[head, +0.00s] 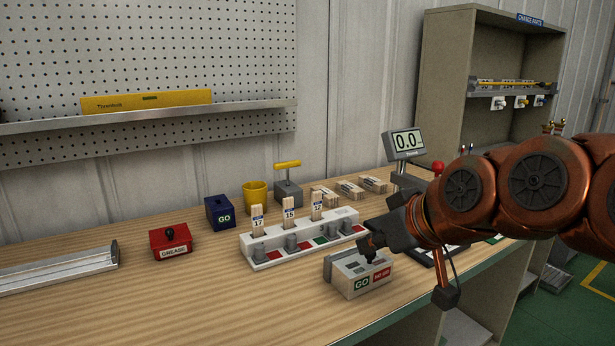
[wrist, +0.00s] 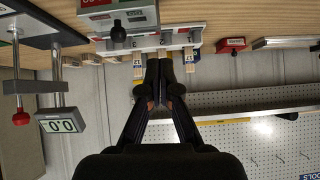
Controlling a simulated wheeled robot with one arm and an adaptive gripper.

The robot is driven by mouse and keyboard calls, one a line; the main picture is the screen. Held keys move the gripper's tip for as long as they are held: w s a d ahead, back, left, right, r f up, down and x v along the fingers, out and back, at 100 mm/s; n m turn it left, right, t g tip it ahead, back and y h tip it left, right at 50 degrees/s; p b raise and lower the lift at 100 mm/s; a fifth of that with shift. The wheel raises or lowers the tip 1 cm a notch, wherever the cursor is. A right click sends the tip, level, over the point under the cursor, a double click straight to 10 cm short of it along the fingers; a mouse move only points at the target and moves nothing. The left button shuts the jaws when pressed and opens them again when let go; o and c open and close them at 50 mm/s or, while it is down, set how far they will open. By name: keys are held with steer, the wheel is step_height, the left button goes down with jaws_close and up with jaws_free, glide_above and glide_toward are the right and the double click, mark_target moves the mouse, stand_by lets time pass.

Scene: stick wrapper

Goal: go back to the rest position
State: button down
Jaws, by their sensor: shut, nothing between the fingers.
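My gripper (head: 368,246) is shut and empty, with its dark fingers together. In the head view it reaches in from the right at the end of my copper-coloured arm and overlaps the grey GO / NO GO box (head: 345,282). I cannot tell whether it touches the box. In the wrist view the shut fingers (wrist: 160,78) point toward the row of tagged sticks, with the grey box (wrist: 95,20) and its black knob (wrist: 118,31) to their upper left. No marker of a rest position shows.
A white rack (head: 262,256) holds tagged sticks behind the box. A scale display (head: 404,142) reading 0.0 and a red-knobbed post (head: 438,168) stand close to my arm. A red GREASE box (head: 170,243) and blue GO box (head: 219,212) sit left. The front left tabletop is clear.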

steer(key=s+d+f+m+g+h+p, duration=0.1)
steer(key=s+d+f+g+p, duration=0.1)
steer(key=s+p, duration=0.3)
steer(key=s+d+f+m+g+h+p, duration=0.2)
steer(key=s+g+p, duration=0.2)
steer(key=s, duration=0.7)
steer(key=s+d+f+m+g+h+p, duration=0.1)
steer(key=s+d+m+g+p, duration=0.1)
steer(key=s+p, duration=0.5)
steer(key=shift+s+d+f+g+h, duration=0.4)
steer(key=shift+s+d+g, duration=0.15)
steer(key=shift+s+g, duration=0.45)
steer(key=shift+w, duration=0.1)
